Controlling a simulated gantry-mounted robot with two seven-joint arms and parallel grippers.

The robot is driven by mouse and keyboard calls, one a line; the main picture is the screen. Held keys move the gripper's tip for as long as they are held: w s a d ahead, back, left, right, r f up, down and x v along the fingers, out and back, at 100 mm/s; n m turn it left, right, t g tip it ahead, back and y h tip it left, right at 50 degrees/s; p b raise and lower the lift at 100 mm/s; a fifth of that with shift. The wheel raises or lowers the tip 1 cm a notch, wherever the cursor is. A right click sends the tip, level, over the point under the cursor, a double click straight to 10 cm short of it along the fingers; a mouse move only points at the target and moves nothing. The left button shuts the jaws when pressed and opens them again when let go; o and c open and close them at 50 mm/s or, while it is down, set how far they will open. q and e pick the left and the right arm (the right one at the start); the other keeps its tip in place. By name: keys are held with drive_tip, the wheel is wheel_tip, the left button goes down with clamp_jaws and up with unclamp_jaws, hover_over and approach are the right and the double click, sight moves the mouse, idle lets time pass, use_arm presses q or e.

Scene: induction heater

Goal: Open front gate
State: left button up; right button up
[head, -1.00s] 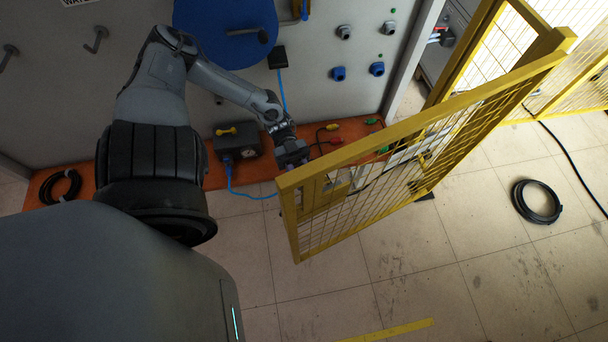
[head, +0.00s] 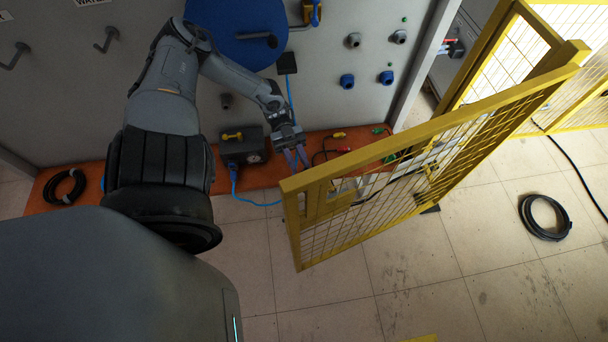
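The yellow mesh front gate (head: 400,175) stands swung out from the yellow fence frame at the right, with its free end at the picture's middle. My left gripper (head: 297,158) is behind the gate's free end, between it and the grey cabinet wall. Its two fingers show slightly apart with nothing seen between them, and it appears clear of the gate's top rail. My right gripper is not in view.
An orange ledge (head: 110,185) runs along the cabinet foot, with a dark box (head: 243,146), a blue cable (head: 262,203) and coloured clips. A black cable coil (head: 545,217) lies on the tiled floor. The floor in front of the gate is clear.

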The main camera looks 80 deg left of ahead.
use_arm(q)
drive_tip(key=a, duration=0.3)
drive_tip(key=shift+s+b, duration=0.2)
drive_tip(key=shift+b, duration=0.15)
drive_tip(key=shift+s, duration=0.1)
